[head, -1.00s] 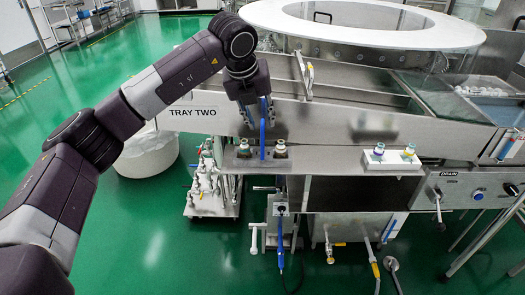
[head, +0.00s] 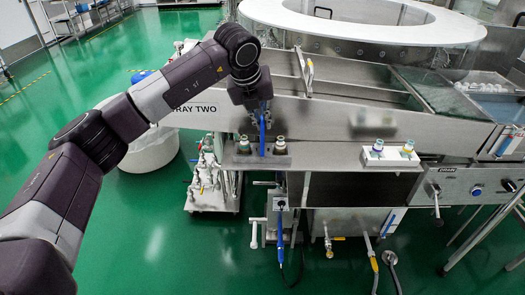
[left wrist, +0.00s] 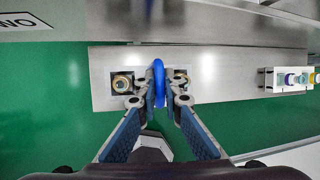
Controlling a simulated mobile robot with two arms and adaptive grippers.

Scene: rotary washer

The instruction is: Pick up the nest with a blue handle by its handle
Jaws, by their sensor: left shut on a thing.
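The nest with a blue handle (head: 279,161) is a small grey block on the steel ledge, below the TRAY TWO label's right end. It carries a vial on each side of its upright blue handle (head: 262,140). In the left wrist view the handle (left wrist: 159,73) shows as a blue bar between the fingertips. My left gripper (head: 262,117) comes down from above and is shut on the upper part of the handle. The nest appears to rest on the ledge. My right gripper is in neither view.
Behind rises the steel washer wall (head: 330,120) with a round white-rimmed table (head: 465,35). A control panel (head: 460,190) is at the right.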

